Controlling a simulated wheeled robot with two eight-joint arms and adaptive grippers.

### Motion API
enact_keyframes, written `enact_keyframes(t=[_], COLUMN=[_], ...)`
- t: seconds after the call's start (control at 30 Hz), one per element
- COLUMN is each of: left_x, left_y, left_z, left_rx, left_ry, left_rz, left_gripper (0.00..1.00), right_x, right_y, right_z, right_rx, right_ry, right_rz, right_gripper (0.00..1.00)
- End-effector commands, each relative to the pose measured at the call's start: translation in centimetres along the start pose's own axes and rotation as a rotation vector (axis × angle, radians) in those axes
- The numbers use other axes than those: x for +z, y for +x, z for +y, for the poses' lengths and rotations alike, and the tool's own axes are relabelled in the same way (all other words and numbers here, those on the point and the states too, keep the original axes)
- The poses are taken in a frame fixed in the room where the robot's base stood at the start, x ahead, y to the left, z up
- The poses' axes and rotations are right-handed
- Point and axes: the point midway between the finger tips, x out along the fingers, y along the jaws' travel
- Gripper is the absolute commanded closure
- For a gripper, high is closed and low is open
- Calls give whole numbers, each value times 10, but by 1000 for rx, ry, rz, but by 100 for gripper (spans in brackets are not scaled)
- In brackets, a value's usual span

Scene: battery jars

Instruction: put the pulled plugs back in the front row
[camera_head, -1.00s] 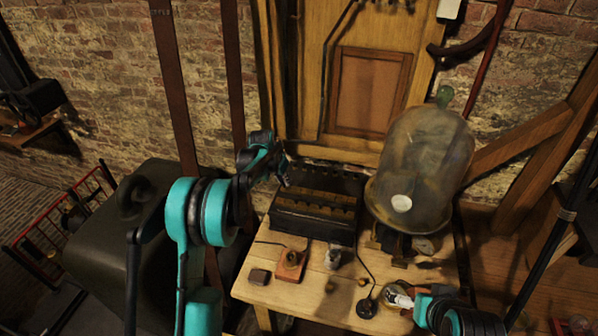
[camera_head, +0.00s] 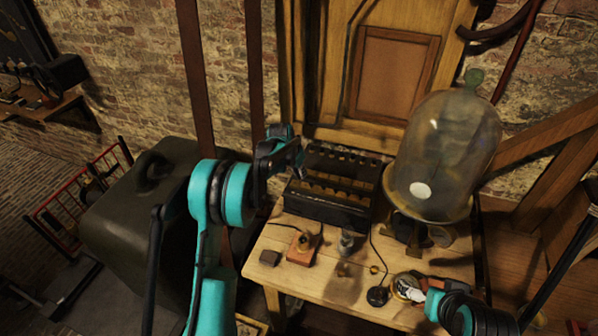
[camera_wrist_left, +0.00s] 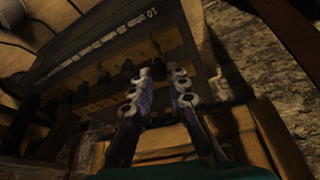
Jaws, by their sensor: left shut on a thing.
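The dark battery box (camera_head: 325,214) with light wooden bars stands at the back of the wooden table. In the left wrist view its rows of dark plugs (camera_wrist_left: 102,78) and white marked strip (camera_wrist_left: 95,45) show. My left gripper (camera_head: 299,168) is at the box's upper left corner in the head view. In the wrist view its fingers (camera_wrist_left: 160,75) are shut on a small dark plug (camera_wrist_left: 158,71), mostly hidden between the tips. I cannot tell whether it touches a hole. My right gripper (camera_head: 424,292) is low at the right, beside a small round glass dish; its fingers are unclear.
A large glass bell jar (camera_head: 445,150) stands right of the box.

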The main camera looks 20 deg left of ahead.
Motion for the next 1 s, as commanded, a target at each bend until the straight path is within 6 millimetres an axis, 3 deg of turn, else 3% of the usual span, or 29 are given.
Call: enact_keyframes(t=[1.0], left_x=[5], left_y=[12], left_z=[0], left_rx=[0], left_ry=[0], left_rz=[0], left_gripper=[100], right_x=[6], right_y=[9], right_z=[0], right_rx=[0], right_ry=[0], right_rz=[0], right_gripper=[0])
